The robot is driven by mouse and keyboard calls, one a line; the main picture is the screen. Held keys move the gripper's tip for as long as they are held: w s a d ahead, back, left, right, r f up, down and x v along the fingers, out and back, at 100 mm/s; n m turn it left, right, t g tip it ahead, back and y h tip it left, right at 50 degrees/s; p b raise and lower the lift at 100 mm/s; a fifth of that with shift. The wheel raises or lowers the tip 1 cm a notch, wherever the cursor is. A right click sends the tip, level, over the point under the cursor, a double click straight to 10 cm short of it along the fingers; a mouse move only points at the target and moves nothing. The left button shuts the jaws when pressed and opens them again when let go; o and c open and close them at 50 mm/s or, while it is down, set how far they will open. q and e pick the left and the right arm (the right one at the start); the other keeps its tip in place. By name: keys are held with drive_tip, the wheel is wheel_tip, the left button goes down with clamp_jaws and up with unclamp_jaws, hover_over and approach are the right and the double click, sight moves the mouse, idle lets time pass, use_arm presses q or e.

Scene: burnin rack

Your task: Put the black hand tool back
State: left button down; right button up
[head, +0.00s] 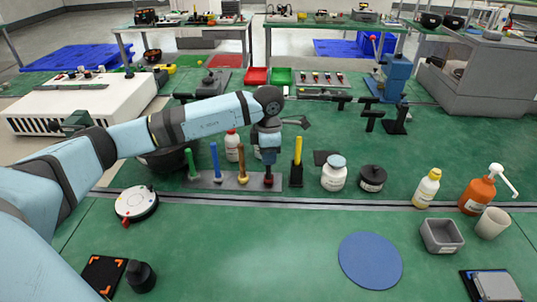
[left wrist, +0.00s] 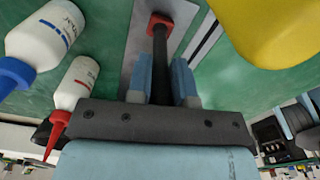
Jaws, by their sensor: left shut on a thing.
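My left gripper (head: 268,160) points down over the right end of the grey tool rack (head: 225,184). In the left wrist view its two blue fingers (left wrist: 161,78) are shut on the black hand tool (left wrist: 160,55), a dark shaft with a red end. In the head view the black hand tool (head: 268,178) stands roughly upright below the gripper, its red part low at the rack. I cannot tell whether it is seated in the rack. Tools with green (head: 191,163), blue (head: 214,160) and brown (head: 241,163) handles stand in the rack. My right gripper is not in view.
A yellow-and-black tool (head: 297,165) stands close right of the gripper. White bottles (head: 232,147) stand behind the rack. A white jar (head: 334,174) and black pot (head: 372,178) stand further right. A blue round mat (head: 370,260) lies in front. The front-centre table is clear.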

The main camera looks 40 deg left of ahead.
use_arm(q)
drive_tip(key=shift+f, duration=0.2)
drive_tip(key=c, duration=1)
unclamp_jaws()
drive_tip(key=shift+c, duration=0.2)
drive_tip(key=shift+r, duration=0.1)
wheel_tip(320, 180, up, 12)
drive_tip(key=shift+r+p, duration=0.15)
drive_tip(key=shift+p, duration=0.2)
